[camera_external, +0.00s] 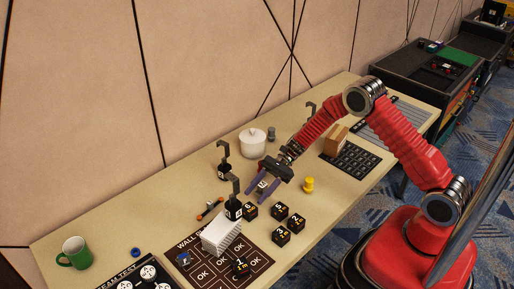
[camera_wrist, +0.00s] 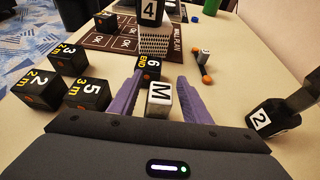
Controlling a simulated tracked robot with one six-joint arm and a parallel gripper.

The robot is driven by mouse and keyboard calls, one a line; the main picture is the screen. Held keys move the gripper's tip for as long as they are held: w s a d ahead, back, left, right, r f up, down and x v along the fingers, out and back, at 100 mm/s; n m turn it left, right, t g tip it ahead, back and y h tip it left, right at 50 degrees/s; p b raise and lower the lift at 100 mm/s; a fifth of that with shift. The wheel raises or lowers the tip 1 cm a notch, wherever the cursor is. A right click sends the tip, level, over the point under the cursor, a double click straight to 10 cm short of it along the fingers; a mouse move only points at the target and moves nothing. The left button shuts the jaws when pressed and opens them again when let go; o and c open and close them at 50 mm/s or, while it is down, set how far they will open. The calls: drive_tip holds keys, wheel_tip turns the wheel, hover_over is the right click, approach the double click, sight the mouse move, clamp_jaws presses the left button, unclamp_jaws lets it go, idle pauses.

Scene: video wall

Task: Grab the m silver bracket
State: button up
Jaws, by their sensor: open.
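The silver bracket is a small silver block with a black M on its face. It sits between the two purple fingers of my gripper (camera_wrist: 160,79) in the wrist view, at the block's face (camera_wrist: 159,102). The fingers are spread on either side of it, with a gap showing on the right. In the external view my gripper (camera_external: 257,192) reaches low over the table, and the silver block (camera_external: 262,185) shows partly between the fingers. Whether the fingers touch it is not clear.
A black cube marked 6 END (camera_wrist: 150,67) stands just beyond the fingertips. Black cubes, including one marked 5 (camera_wrist: 88,92), stand at left. A black block marked 2 (camera_wrist: 272,123) with a hook stands at right. A yellow piece (camera_external: 308,185) is beside my gripper.

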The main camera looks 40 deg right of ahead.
drive_tip(key=shift+a+f, duration=0.2)
drive_tip(key=shift+a, duration=0.2)
drive_tip(key=shift+c, duration=0.2)
clamp_jaws()
idle(0.4)
